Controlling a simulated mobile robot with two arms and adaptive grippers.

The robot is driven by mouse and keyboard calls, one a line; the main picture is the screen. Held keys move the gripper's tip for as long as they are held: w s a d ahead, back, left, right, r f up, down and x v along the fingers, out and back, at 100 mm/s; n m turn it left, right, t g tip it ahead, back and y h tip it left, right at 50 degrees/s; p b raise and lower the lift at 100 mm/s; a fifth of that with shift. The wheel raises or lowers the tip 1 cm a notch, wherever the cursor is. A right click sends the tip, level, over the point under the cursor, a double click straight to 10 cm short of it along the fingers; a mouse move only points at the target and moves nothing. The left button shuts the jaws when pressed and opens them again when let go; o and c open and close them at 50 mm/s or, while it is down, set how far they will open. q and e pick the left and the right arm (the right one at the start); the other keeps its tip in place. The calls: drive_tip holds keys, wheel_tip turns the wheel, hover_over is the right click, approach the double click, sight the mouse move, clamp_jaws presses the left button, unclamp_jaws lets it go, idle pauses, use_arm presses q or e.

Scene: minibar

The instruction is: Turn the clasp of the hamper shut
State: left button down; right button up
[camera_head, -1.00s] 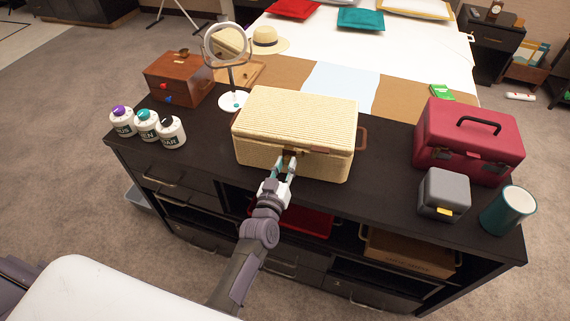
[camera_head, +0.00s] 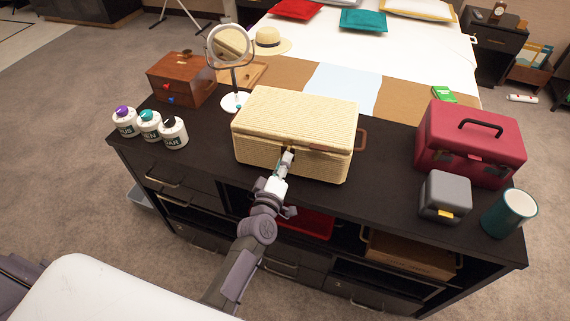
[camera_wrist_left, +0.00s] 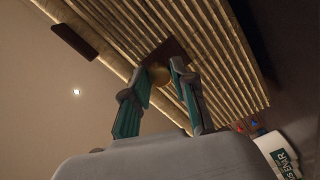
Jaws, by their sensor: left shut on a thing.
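The hamper (camera_head: 296,108) is a cream woven box with its lid down, standing at the middle of the dark cabinet top. Its clasp is on the front face; in the left wrist view it shows as a round brass knob (camera_wrist_left: 159,76) on a brown plate (camera_wrist_left: 170,51). My left gripper (camera_head: 285,161) is at the hamper's front and is shut on the clasp knob, with a teal-padded finger on either side in the left wrist view. In the head view the gripper mostly hides the clasp. My right gripper is not in view.
On the cabinet top (camera_head: 385,165), a red case (camera_head: 470,140), grey box (camera_head: 444,196) and teal mug (camera_head: 509,212) stand right. A round mirror (camera_head: 231,47), wooden box (camera_head: 181,78) and several white bottles (camera_head: 149,126) stand left.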

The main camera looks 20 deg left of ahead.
use_arm(q)
drive_tip(key=shift+a+r+n, duration=0.15)
drive_tip(key=shift+r+n, duration=0.1)
drive_tip(key=shift+n, duration=0.75)
drive_tip(key=shift+c, duration=1.5)
unclamp_jaws()
drive_tip(key=shift+f, duration=0.1)
drive_tip(key=s, duration=1.2)
